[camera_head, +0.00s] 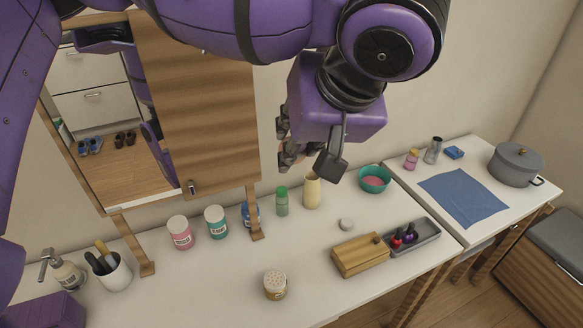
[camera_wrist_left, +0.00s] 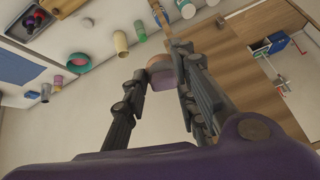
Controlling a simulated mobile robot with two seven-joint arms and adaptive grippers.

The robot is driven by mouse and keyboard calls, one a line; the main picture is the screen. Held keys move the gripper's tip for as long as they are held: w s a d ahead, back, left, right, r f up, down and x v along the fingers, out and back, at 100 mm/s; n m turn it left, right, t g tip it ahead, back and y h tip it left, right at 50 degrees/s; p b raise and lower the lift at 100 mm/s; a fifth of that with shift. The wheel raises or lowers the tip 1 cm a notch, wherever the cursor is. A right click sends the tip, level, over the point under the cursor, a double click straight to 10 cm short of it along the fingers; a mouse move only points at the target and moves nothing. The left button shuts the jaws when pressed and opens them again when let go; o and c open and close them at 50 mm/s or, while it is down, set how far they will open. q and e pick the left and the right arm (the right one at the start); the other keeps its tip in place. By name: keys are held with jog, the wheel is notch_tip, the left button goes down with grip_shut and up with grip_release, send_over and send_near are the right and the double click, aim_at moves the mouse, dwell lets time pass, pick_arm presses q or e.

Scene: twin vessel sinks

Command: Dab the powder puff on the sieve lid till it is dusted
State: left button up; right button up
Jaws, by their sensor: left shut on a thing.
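The powder puff (camera_wrist_left: 161,77), tan on one side and mauve on the other, is between the fingers of my left gripper (camera_wrist_left: 162,66) in the left wrist view. That gripper is shut on it. In the head view my left gripper (camera_head: 286,142) is raised above the back of the counter, and the puff is mostly hidden behind the fingers. The sieve lid (camera_head: 275,278) is the pale perforated top of a small upright jar (camera_head: 275,292) at the front middle of the counter. The puff is well away from it. My right gripper is not in view.
A tan vase (camera_head: 312,192), green bottle (camera_head: 282,203), teal jar (camera_head: 215,222) and pink jar (camera_head: 180,233) stand at the back. A wooden box (camera_head: 360,257) and grey tray (camera_head: 425,236) lie right of the sieve jar. The counter around that jar is clear.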

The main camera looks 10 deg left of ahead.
pick_arm(q)
notch_tip(320, 180, up, 10)
jog(key=s+n+t+y, duration=0.2)
jog(key=n+t+y, duration=0.1)
jog(key=shift+n+t, duration=0.3)
notch_tip(320, 180, down, 16)
jog(key=w+a+m+g+h, duration=0.1)
jog(key=w+m+g+h, duration=0.25)
jog(key=m+g, duration=0.2)
jog(key=s+a+f+m+g+h, duration=0.1)
jog(key=a+f+g+h, duration=0.1)
jog(key=a+f, duration=0.2)
jog(key=s+a+f+m+g+h, duration=0.1)
jog(key=a+f, duration=0.4)
jog(key=f, duration=0.5)
jog(key=shift+a+f+g+h, duration=0.2)
jog(key=shift+f+g+h, duration=0.15)
jog(key=shift+f+g, duration=0.1)
